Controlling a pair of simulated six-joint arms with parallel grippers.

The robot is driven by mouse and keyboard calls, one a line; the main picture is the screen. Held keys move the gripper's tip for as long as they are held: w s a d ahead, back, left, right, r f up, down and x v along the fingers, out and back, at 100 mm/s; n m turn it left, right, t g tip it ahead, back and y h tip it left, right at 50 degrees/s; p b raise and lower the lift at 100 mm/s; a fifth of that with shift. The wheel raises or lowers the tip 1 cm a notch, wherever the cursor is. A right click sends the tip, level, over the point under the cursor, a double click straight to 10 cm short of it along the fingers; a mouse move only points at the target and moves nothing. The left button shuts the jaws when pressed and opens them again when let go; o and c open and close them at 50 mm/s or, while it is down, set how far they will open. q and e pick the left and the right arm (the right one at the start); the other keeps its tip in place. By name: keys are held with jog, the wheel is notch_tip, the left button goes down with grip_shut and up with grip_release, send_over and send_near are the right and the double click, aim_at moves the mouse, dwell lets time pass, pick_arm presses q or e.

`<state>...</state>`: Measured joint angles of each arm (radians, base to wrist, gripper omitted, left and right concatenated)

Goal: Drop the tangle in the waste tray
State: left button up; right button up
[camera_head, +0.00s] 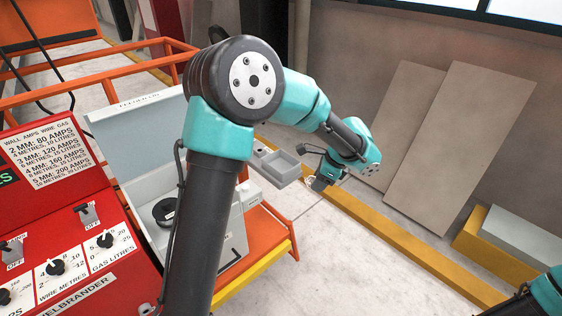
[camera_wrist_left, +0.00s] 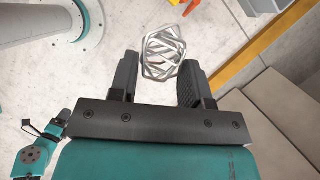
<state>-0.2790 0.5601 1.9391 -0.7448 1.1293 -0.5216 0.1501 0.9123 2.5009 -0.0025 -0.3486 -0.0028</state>
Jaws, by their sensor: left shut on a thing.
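My left gripper (camera_head: 318,184) is small and far off in the head view, at the end of my bent left arm. In the left wrist view the gripper (camera_wrist_left: 160,70) is shut on the tangle (camera_wrist_left: 164,50), a ball-like knot of silvery wire between the fingertips. The tangle is too small to make out surely in the head view. A grey open tray (camera_head: 281,168), which looks like the waste tray, is just left of the gripper in the head view.
A red welding machine (camera_head: 60,210) with dials stands at the left, beside an open grey case (camera_head: 140,150) on an orange frame. Grey panels (camera_head: 460,140) lean on the wall at the right. A yellow kerb (camera_head: 400,240) crosses the concrete floor.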

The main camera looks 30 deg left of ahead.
pick_arm(q)
jog(key=s+a+r+m+t, duration=0.2)
jog(key=s+a+m+t, duration=0.2)
jog(key=m, duration=0.7)
jog(key=s+a, duration=0.2)
jog(key=a, duration=0.1)
jog(key=shift+s+r+h, duration=0.2)
jog(key=shift+r+h, duration=0.2)
jog(key=w+a+f, duration=0.1)
jog(key=w+a, duration=0.6)
jog(key=w, duration=0.6)
jog(key=shift+w+a+f, duration=0.15)
jog(key=shift+a+f, duration=0.05)
jog(key=shift+d+x, duration=0.15)
jog(key=shift+x, duration=0.75)
jog(key=shift+d+x, duration=0.2)
jog(key=shift+x, duration=0.65)
